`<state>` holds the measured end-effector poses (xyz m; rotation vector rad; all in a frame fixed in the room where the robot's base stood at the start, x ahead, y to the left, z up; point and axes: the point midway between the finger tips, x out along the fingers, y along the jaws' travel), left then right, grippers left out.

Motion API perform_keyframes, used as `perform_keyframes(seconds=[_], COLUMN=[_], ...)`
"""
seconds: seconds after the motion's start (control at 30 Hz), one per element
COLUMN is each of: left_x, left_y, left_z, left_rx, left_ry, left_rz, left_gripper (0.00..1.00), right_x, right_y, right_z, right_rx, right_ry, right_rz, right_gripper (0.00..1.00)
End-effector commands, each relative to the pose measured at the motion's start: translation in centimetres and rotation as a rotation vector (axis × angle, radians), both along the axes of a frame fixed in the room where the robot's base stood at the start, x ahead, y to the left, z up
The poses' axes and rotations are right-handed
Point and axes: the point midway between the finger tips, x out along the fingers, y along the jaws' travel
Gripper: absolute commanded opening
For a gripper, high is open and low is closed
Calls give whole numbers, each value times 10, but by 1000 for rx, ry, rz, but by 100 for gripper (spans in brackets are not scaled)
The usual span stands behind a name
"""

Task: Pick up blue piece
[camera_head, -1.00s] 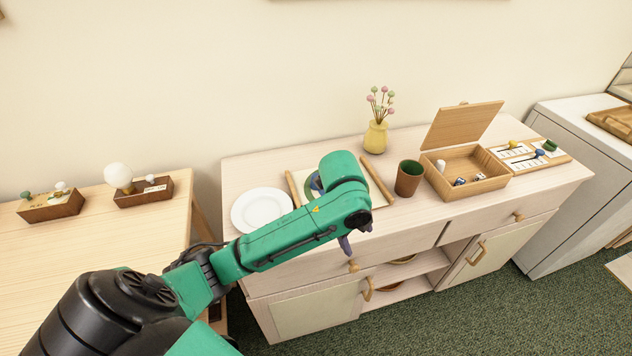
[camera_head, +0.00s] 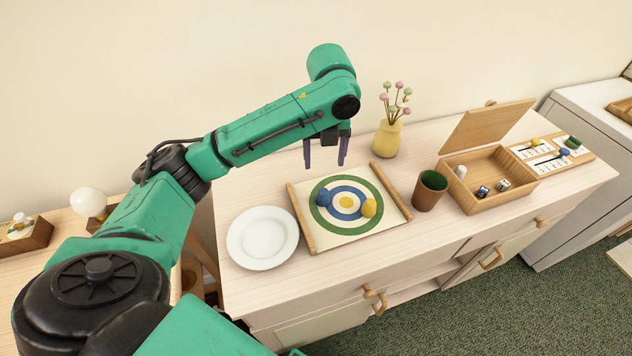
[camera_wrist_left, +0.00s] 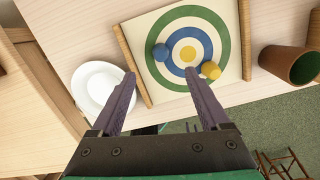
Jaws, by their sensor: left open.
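A blue piece (camera_head: 323,197) sits on the target board (camera_head: 362,225), on the left side of its rings. It also shows in the left wrist view (camera_wrist_left: 160,52), ahead of the fingers. A yellow piece (camera_head: 369,208) sits on the right side of the rings. Another blue piece (camera_head: 564,152) lies on the score board at the far right. My left gripper (camera_head: 325,166) is open and empty, its fingers pointing down above the back of the target board, apart from the pieces. In the left wrist view the gap between its fingers (camera_wrist_left: 161,80) is empty. My right gripper is not in view.
A white plate (camera_head: 262,238) lies left of the board. A brown cup (camera_head: 429,190), a yellow vase (camera_head: 387,139) and an open wooden box (camera_head: 480,203) with dice stand to the right. The cabinet top between plate and front edge is narrow.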

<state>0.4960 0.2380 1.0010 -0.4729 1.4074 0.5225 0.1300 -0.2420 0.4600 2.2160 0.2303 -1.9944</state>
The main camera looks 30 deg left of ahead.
Motion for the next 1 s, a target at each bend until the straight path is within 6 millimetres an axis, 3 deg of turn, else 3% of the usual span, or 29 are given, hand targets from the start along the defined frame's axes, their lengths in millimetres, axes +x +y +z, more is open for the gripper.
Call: perform_keyframes(seconds=[0.33,0.47,0.63,0.73,0.9,0.93,1.0], left_x=[6,9,14,15,15,15,15], left_y=[6,8,13,14,14,14,14], left_z=[-79,-94,-126,-137,-139,-139,-139], left_rx=[1,1,0,1,1,1,1], left_ry=[3,3,4,1,-1,-1,-1], left_rz=[2,2,1,0,-1,-1,0], left_gripper=[79,79,79,79,79,75,48], right_x=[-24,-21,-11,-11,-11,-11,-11], right_y=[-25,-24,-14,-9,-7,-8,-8], right_z=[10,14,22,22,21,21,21], right_rx=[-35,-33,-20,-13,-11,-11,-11], right_ry=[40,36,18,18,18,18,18], right_rz=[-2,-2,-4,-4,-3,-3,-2], right_gripper=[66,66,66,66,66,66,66])
